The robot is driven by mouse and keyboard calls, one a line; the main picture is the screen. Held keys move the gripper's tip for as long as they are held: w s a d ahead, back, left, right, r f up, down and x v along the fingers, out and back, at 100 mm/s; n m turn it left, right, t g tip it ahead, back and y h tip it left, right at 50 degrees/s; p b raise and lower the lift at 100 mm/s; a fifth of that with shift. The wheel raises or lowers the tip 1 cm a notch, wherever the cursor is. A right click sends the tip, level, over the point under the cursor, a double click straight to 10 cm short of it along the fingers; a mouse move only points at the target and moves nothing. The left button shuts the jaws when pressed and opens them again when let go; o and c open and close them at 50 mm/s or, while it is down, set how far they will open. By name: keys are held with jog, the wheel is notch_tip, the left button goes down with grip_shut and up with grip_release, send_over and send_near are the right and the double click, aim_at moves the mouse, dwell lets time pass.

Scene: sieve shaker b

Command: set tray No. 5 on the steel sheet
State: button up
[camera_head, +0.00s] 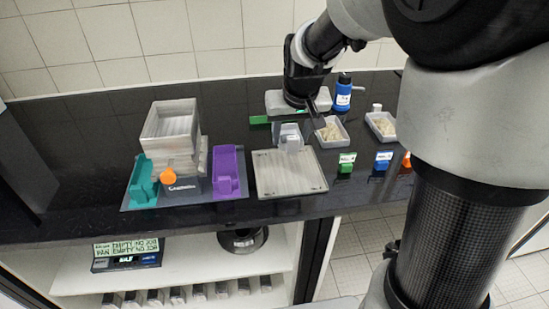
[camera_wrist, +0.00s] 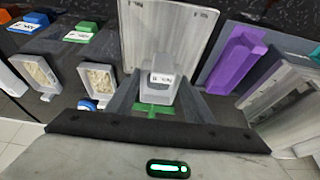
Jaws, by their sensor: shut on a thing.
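A small light grey tray (camera_head: 290,138) with a white label shows at the far edge of the steel sheet (camera_head: 264,182) in the head view. In the wrist view the tray (camera_wrist: 158,96) sits between the dark fingers of my gripper (camera_wrist: 160,90), which is shut on it. Its label is too blurred to read surely. The steel sheet (camera_wrist: 160,40) lies flat and bare beyond the tray. Whether the tray touches the sheet or hangs above it, I cannot tell. My gripper (camera_head: 304,112) partly hides what is behind it.
A purple holder (camera_head: 229,172), a teal holder (camera_head: 142,180) and a grey stacked shaker (camera_head: 170,135) stand left of the sheet. Two trays of pale grains (camera_head: 332,132) (camera_head: 381,125), coloured tags (camera_head: 346,163) and a blue bottle (camera_head: 343,93) stand to the right.

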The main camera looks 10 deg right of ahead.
notch_tip(320, 180, down, 10)
jog(key=shift+r+b, duration=0.1)
jog(key=shift+b, duration=0.7)
jog(key=shift+f, duration=0.25)
jog(key=o, duration=1)
jog(key=shift+r, duration=0.1)
